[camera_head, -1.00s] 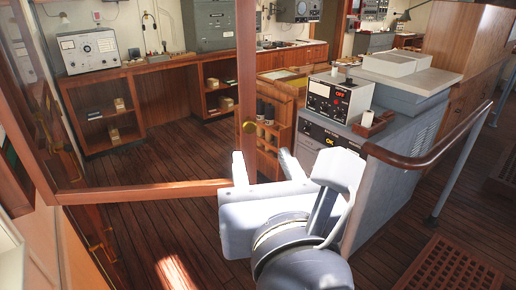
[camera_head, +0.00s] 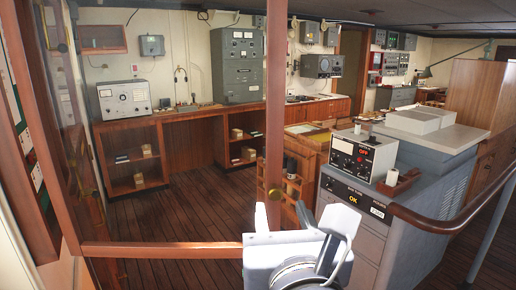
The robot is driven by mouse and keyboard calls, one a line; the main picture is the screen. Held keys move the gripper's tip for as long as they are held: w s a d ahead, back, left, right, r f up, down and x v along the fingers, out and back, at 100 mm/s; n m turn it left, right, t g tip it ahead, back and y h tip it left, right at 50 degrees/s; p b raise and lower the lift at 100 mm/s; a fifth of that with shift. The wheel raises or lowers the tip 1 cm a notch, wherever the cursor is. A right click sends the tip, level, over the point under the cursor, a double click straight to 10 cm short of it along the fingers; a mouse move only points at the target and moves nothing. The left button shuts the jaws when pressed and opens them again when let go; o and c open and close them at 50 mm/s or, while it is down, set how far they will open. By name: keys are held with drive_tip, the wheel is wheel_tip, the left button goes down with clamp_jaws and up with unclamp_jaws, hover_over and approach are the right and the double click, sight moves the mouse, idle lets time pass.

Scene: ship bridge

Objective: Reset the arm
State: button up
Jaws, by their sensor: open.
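My gripper (camera_head: 291,219) is at the lower middle of the head view, with its two light grey fingers pointing away from me. The fingers are apart and nothing shows between them. It is close to the wooden door frame (camera_head: 276,120) and left of the grey console (camera_head: 352,222). I cannot tell whether it touches the frame. My white-grey wrist is below it, cut off by the bottom edge of the picture.
A wooden handrail (camera_head: 455,222) curves along the right. A low wooden crossbar (camera_head: 160,249) spans the left. Shelves and a bench (camera_head: 190,114) line the back wall; the plank floor (camera_head: 200,205) before them is clear.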

drive_tip(key=shift+w+a+p, duration=0.1)
drive_tip(key=shift+w+p, duration=0.2)
drive_tip(key=shift+w, duration=1.3)
drive_tip(key=shift+s, duration=0.1)
drive_tip(key=b, duration=0.2)
approach(276, 193)
drive_tip(key=shift+w+a+f+p, duration=0.1)
drive_tip(key=shift+w+p, duration=0.3)
drive_tip(key=shift+w, duration=1.25)
drive_tip(key=shift+w+a+p, duration=0.15)
drive_tip(key=shift+w+p, duration=0.2)
drive_tip(key=shift+w, duration=1.3)
drive_tip(key=shift+w+a+p, duration=0.1)
drive_tip(key=shift+w+p, duration=0.3)
drive_tip(key=shift+w, duration=1.25)
drive_tip(key=shift+w+a, duration=0.1)
drive_tip(key=shift+w, duration=0.3)
